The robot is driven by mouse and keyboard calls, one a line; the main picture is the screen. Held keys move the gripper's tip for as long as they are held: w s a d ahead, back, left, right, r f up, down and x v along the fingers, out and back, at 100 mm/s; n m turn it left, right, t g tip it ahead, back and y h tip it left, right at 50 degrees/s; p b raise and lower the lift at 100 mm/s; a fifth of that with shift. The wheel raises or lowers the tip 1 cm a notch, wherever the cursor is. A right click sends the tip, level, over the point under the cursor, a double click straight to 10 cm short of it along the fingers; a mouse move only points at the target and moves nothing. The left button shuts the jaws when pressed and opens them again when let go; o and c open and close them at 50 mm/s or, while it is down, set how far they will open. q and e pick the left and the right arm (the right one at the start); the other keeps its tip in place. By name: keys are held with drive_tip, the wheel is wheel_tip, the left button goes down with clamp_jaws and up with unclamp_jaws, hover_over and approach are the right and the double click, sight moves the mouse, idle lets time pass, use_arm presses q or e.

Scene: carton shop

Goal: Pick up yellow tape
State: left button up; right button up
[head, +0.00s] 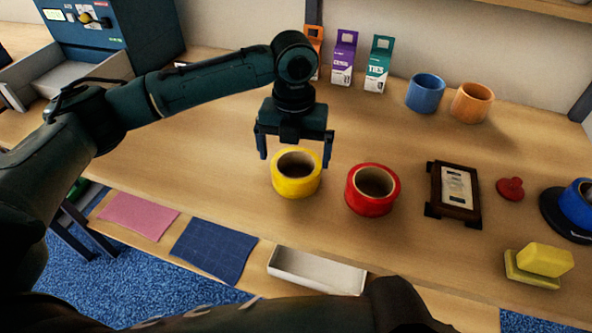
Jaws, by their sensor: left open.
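The yellow tape (297,187) is a thick roll lying flat on the wooden table, its round hole facing up. My left gripper (294,150) points down over the far side of the yellow tape. Its two fingers are spread wide, one to the left and one to the right of the roll, with nothing between them that I can see held. I cannot tell whether either finger touches the roll. My right gripper is not in view.
A red tape roll (371,201) sits close to the right of the yellow one. Beyond it are a dark framed stand (453,195), a red knob-like piece (510,188) and yellow blocks (540,265). Cartons (343,62) stand behind.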

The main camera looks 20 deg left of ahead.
use_arm(q)
drive_tip(key=f, duration=0.5)
drive_tip(key=shift+w+f, duration=0.35)
drive_tip(key=shift+w, duration=0.05)
drive_tip(key=c, duration=0.7)
